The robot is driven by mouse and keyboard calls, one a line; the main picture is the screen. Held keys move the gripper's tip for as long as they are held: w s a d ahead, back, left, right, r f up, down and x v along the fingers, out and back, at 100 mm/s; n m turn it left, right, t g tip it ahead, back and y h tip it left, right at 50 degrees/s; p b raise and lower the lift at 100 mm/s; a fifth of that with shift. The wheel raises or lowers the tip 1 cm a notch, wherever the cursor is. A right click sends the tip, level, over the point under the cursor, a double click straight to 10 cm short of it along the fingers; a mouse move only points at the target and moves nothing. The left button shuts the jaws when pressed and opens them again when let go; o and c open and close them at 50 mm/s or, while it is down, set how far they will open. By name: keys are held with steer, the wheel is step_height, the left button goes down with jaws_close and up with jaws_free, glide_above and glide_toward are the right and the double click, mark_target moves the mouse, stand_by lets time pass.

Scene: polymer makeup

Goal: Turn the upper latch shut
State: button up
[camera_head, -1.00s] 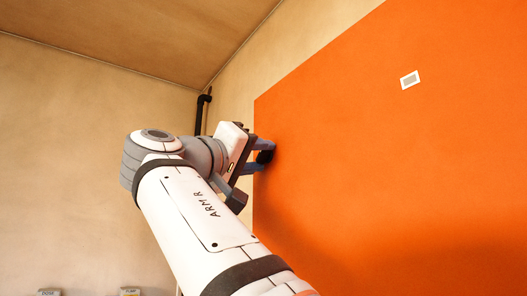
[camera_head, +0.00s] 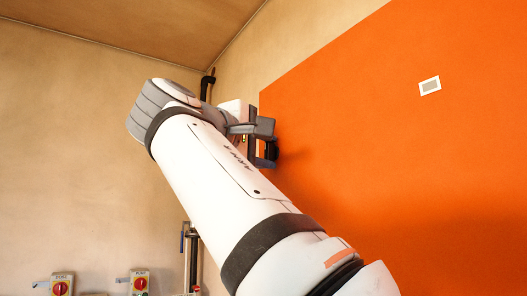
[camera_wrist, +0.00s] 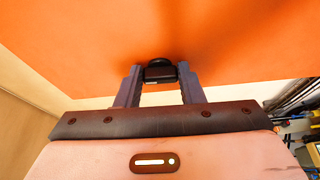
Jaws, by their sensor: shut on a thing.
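The black upper latch (camera_wrist: 160,74) sits on the edge of the orange panel (camera_wrist: 70,50). In the wrist view my gripper (camera_wrist: 160,80) has one finger on each side of the latch and is shut on it. In the head view my gripper (camera_head: 266,148) is at the left edge of the orange panel (camera_head: 370,150), with the dark latch (camera_head: 271,151) partly hidden by the fingers. My arm covers much of the area below it.
A small white-framed plate (camera_head: 430,86) is on the orange panel. A black pipe (camera_head: 206,84) runs in the wall corner. Two boxes with red knobs, the left box (camera_head: 61,285) and the right box (camera_head: 139,282), are low on the left wall. Pipework (camera_head: 190,250) stands beside my arm.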

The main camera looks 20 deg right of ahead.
steer(key=shift+r+n, duration=0.15)
steer(key=shift+n, duration=0.25)
steer(key=o, duration=0.9)
steer(key=shift+w+a, duration=0.1)
steer(key=shift+w, duration=0.1)
steer(key=shift+o, duration=0.4)
steer(key=shift+s, duration=0.1)
steer(key=shift+s+a, duration=0.2)
steer(key=shift+a, duration=0.1)
steer(key=v, duration=0.7)
steer(key=shift+s+b, duration=0.15)
steer(key=shift+b, duration=0.2)
steer(key=shift+d, duration=0.1)
